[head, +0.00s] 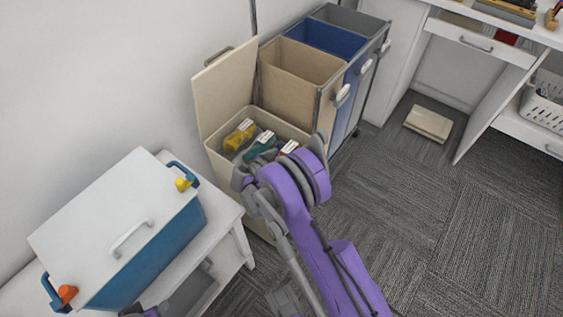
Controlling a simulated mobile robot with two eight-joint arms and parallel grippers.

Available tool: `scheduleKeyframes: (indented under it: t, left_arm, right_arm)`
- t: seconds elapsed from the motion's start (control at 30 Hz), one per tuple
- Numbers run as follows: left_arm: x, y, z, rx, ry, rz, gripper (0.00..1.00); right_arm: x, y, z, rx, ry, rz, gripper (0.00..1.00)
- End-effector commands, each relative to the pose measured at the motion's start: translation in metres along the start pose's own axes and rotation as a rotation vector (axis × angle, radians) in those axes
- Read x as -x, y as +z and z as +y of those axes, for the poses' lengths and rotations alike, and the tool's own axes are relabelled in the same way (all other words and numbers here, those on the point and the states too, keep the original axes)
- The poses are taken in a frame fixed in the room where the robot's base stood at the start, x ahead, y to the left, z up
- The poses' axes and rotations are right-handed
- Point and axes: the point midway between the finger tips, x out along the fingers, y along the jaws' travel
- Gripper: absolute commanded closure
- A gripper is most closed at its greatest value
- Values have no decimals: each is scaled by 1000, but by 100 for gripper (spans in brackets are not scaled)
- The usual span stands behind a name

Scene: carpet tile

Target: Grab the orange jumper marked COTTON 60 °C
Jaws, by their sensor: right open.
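An open beige laundry bin (217,164) holds several folded garments with small white labels. A yellow garment (238,137) is at the left and a teal one (261,149) is in the middle. A reddish-orange garment (282,155) is at the right, partly hidden by my right arm. The label print is too small to read, so I cannot confirm COTTON 60 °C. My right gripper (270,172) is open over the bin's front right part, close to the reddish-orange garment. Contact cannot be told. Only parts of my left arm show low at the left; its jaws are unclear.
The bin's lid (226,88) stands raised against the wall. Taller beige (300,62), blue (328,38) and grey compartments stand behind. A blue box with white lid (105,225) sits on a white bench at left.

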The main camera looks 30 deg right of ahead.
Motion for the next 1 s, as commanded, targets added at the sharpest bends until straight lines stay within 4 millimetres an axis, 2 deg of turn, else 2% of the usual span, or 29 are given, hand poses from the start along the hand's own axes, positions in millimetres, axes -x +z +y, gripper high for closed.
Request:
scheduleKeyframes:
  t: [0.17, 0.2, 0.67, 0.87, 1.0]
  left_arm:
    - [0, 0, 0, 0, 0, 0, 50]
    - [0, 0, 0, 0, 0, 0, 50]
    - [0, 0, 0, 0, 0, 0, 50]
    - [0, 0, 0, 0, 0, 0, 50]
    - [3, -1, 0, 0, 0, 1, 50]
  right_arm:
    - [-1, 0, 0, 1, -1, 0, 10]
    - [-1, 0, 0, 1, -1, 0, 14]
    - [0, 0, 0, 1, 0, -1, 96]
    - [0, -1, 0, 1, 0, 0, 97]
    - [5, -10, 0, 1, 0, 0, 97]
